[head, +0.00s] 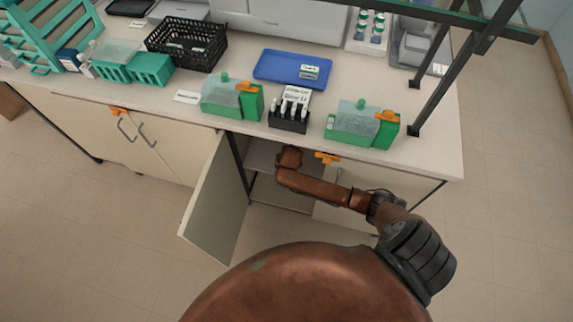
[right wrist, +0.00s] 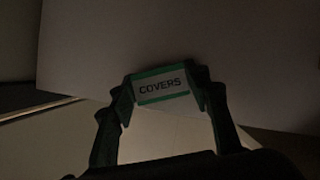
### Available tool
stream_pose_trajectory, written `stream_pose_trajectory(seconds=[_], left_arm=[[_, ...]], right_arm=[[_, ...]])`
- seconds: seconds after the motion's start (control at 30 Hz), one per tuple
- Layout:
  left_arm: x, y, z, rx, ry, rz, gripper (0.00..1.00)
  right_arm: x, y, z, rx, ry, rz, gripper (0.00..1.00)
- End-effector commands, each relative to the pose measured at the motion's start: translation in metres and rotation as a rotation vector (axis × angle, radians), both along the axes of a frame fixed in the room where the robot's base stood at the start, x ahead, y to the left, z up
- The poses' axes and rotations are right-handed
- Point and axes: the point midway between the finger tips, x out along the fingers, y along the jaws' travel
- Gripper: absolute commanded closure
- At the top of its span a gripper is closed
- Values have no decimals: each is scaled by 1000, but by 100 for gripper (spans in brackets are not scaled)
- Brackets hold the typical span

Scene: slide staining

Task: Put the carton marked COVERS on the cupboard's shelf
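The carton marked COVERS (right wrist: 162,83), white with green edges, shows in the right wrist view between the two fingertips of my right gripper (right wrist: 163,95). The fingers press on its left and right sides. In the head view my right arm reaches into the open cupboard, and the gripper and carton are hidden there. The cupboard's shelf (head: 263,157) shows partly behind my arm. The cupboard door (head: 216,203) stands open to the left. In the dark wrist view I cannot tell whether the carton touches the shelf. My left gripper is not in view.
The worktop (head: 440,140) overhangs the opening. Along its front stand two green boxes (head: 232,98) (head: 362,124) and a black rack (head: 289,119). A blue tray (head: 270,66) and a black basket (head: 187,45) stand behind. A closed door (head: 338,207) is right of the opening.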

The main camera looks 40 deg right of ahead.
Motion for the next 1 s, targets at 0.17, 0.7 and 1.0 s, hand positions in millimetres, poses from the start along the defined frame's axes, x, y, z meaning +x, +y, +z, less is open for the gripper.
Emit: stream_pose_trajectory(seconds=[0.17, 0.7, 1.0], left_arm=[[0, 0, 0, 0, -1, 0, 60], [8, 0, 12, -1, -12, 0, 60], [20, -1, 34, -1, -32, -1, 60]], right_arm=[[0, 0, 0, 1, 0, 0, 42], [-6, 4, 28, 0, -5, 2, 40], [-54, 28, 53, 3, -1, 3, 40]])
